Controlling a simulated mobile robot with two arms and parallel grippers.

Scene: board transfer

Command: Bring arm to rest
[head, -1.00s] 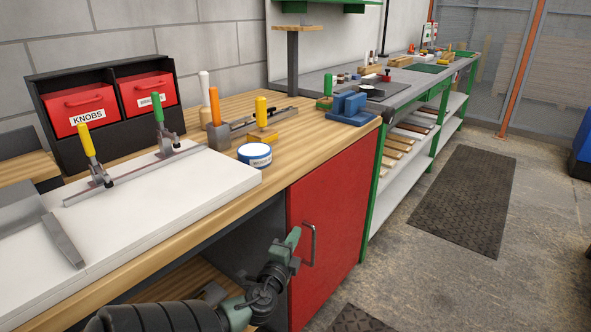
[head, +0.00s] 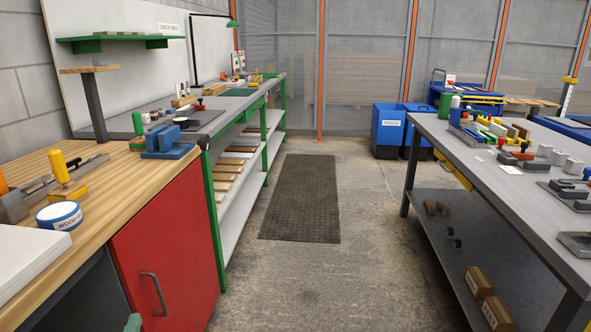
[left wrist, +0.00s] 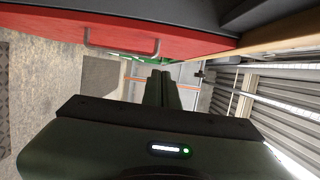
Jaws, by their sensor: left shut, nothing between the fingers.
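Only a small green-grey tip of my left gripper (head: 133,322) shows at the bottom edge of the head view. It is in front of the workbench, by the red cabinet door (head: 170,255). In the left wrist view, my left gripper's fingers (left wrist: 162,88) point away from the camera, together and empty. The red door (left wrist: 120,35) with its grey handle shows above them in that view, and I see no contact. My right gripper is in neither view.
The wooden workbench (head: 85,165) holds a tape roll (head: 59,215) and clamps. A grey table (head: 455,148) with several tools stands at the right. A dark mat (head: 303,195) lies in the open aisle between. Blue bins (head: 388,128) stand at the back.

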